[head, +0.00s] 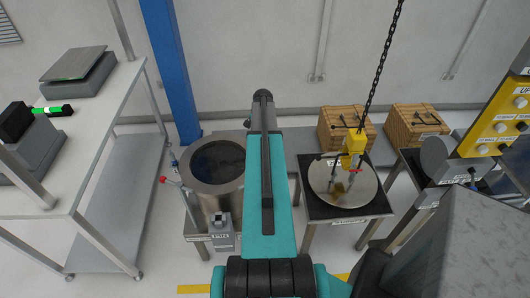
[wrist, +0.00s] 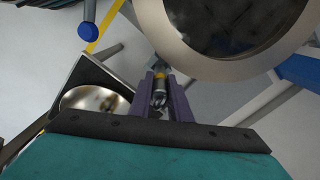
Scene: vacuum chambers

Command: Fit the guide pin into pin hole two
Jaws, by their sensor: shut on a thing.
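In the wrist view my gripper (wrist: 160,84) has its two purple fingers closed on a small metal guide pin (wrist: 160,98) with a yellow band. The pin points away from the wrist. Its far end is close to the chamber's pale round rim (wrist: 168,52) in the picture; I cannot tell whether they touch. The open steel chamber (head: 217,200) stands left of my arm in the head view, with a dark interior. My arm hides the gripper and pin there. I cannot make out pin hole two or any hole label.
Right of my arm, a round metal lid (head: 322,188) lies on a black-topped stand (head: 312,211), under a yellow hoist hook (head: 354,144) on a chain. Wooden crates (head: 340,126) stand behind. A white bench (head: 95,115) is at left, a yellow control panel (head: 505,115) at right.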

